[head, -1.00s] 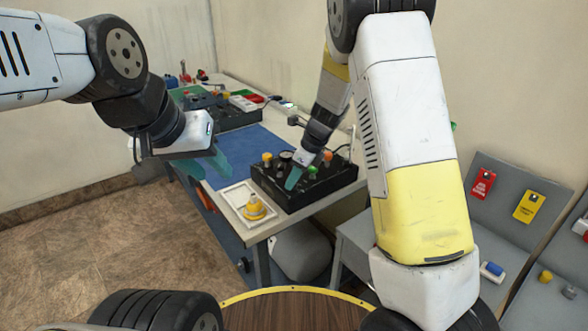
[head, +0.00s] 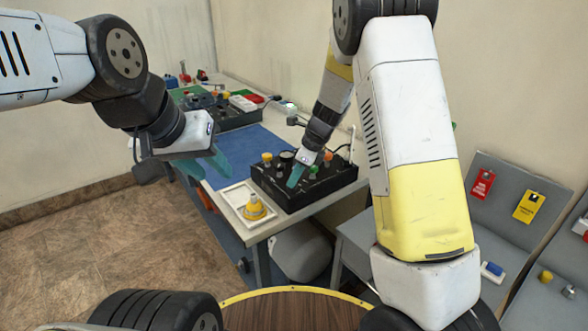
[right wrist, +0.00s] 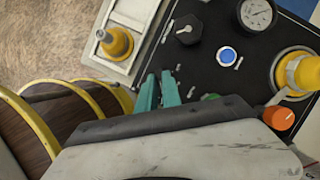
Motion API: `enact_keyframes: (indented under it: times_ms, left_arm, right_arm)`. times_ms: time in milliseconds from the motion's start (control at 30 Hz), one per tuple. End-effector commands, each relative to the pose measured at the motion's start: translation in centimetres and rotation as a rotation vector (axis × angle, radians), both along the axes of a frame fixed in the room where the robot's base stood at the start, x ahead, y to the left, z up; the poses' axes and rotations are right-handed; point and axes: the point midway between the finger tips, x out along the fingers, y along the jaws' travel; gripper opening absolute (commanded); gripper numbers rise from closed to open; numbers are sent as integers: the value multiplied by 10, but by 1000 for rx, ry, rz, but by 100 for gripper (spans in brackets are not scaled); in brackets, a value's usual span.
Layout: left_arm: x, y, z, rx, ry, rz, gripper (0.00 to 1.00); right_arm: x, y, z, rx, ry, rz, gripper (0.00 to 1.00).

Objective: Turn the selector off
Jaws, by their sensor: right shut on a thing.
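The black control panel (head: 330,184) sits on the near end of the bench; it also shows in the right wrist view (right wrist: 208,62). My right gripper (head: 295,178) reaches down to the panel's near side. In the right wrist view its teal fingers (right wrist: 159,90) are shut on a small part at the panel edge, apparently the selector, which the fingers hide. How that part is turned cannot be seen. A black knob with a white mark (right wrist: 186,30) stands apart, above the fingers in that view.
The panel carries a gauge (right wrist: 257,14), blue button (right wrist: 227,56), orange knob (right wrist: 279,118) and yellow-topped fitting (right wrist: 300,72). A white tray (head: 234,194) with a yellow-topped part stands left of it. A blue mat (head: 240,150) lies behind.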

Motion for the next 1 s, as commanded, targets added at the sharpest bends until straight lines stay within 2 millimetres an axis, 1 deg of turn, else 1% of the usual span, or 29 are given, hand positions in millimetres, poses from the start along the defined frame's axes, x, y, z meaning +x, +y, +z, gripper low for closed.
enact_keyframes:
  times_ms: [233, 1000]
  left_arm:
    - [0, 0, 0, 0, 0, 0, 36]
    - [0, 0, 0, 0, 0, 0, 36]
  right_arm:
    - [4, -2, 0, 0, -1, 209, 0]
    - [9, 1, -1, 0, -1, 945, 0]
